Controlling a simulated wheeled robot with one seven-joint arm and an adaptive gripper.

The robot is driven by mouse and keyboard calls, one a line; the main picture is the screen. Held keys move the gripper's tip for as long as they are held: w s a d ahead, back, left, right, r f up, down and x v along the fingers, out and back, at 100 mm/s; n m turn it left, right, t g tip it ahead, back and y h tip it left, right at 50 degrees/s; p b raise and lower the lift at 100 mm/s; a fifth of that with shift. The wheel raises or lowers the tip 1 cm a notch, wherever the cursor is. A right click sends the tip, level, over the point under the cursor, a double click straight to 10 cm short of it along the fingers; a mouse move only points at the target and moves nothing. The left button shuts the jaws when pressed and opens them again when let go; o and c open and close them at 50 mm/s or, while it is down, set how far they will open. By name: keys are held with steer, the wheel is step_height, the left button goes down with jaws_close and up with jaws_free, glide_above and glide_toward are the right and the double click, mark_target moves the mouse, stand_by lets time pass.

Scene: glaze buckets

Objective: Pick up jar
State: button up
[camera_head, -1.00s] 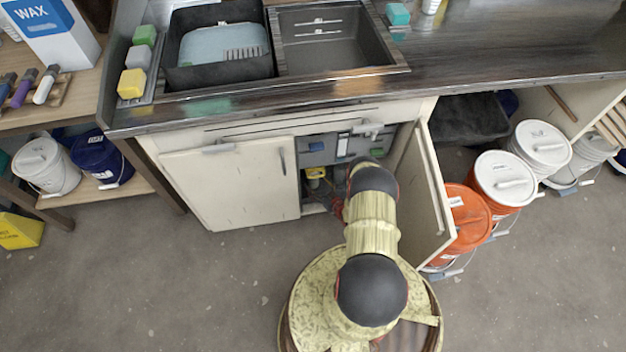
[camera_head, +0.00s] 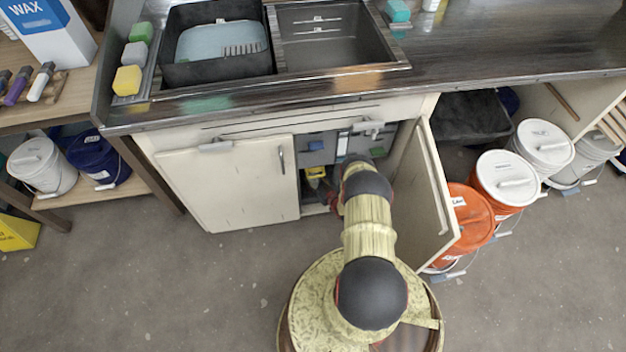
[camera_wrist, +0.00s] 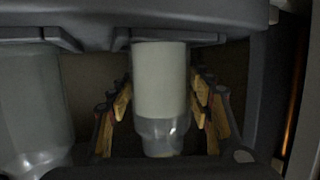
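A jar (camera_wrist: 160,85) with a pale wide band and a clear lower part shows in the middle of the wrist view. My gripper (camera_wrist: 161,100) is open, with one yellowish-padded finger on each side of the jar. The right finger stands near the jar's side; I cannot tell whether either pad touches it. In the head view my arm reaches into the open cabinet under the counter, and the gripper and jar are hidden there.
A second clear jar (camera_wrist: 32,110) stands at the left in the wrist view. A dark grey shelf or box edge (camera_wrist: 130,18) crosses above. In the head view the cabinet's open right door (camera_head: 425,200) stands beside my arm, with orange buckets (camera_head: 468,220) behind it. The left door (camera_head: 228,185) is shut.

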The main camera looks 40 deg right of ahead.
steer(key=c, duration=1)
steer(key=shift+r, duration=0.2)
steer(key=shift+c, duration=0.3)
